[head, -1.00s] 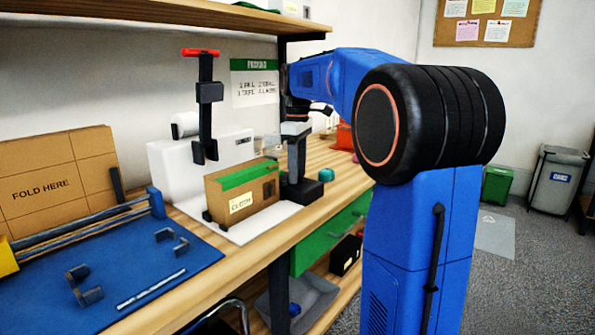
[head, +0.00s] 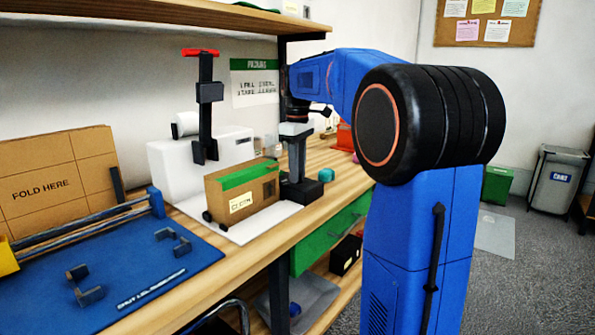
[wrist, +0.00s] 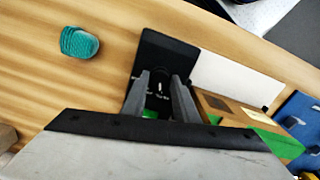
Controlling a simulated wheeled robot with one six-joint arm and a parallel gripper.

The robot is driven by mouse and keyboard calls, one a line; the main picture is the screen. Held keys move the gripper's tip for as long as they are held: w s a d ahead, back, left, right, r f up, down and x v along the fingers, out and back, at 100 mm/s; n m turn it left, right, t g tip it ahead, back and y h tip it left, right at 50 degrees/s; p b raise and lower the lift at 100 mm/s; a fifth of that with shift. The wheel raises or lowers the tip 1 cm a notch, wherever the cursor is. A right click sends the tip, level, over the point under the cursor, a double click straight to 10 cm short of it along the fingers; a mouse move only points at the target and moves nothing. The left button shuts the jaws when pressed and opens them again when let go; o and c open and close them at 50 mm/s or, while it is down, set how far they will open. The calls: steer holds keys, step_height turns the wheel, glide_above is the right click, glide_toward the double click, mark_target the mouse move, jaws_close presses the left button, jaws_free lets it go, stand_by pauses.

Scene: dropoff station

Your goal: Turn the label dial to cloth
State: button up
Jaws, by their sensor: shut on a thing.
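The label dial (wrist: 159,88) sits on a black base (wrist: 164,52) in the wrist view, with a short white mark pointing roughly up the picture. Its small lettering is too blurred to read. My gripper (wrist: 161,84) has a grey finger on each side of the dial and is shut on it. In the head view my gripper reaches down over the black base (head: 302,189), and the dial itself is hidden there. A brown carton (head: 259,192) with green tape and a white label stands beside the base; it also shows in the wrist view (wrist: 225,108).
A teal object (head: 327,175) lies on the wooden bench right of the base. A white machine (head: 167,176) and a black press-like post (head: 206,110) stand behind the carton. A blue mat (head: 135,262) with metal brackets covers the left of the bench. A shelf (head: 200,14) hangs above.

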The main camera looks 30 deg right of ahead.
steer(key=m, duration=0.9)
steer(key=shift+m, duration=0.4)
steer(key=m, duration=0.8)
steer(key=shift+m, duration=0.3)
steer(key=o, duration=1.1)
steer(key=shift+c, duration=0.2)
step_height(320, 180, up, 18)
steer(key=shift+f, duration=0.25)
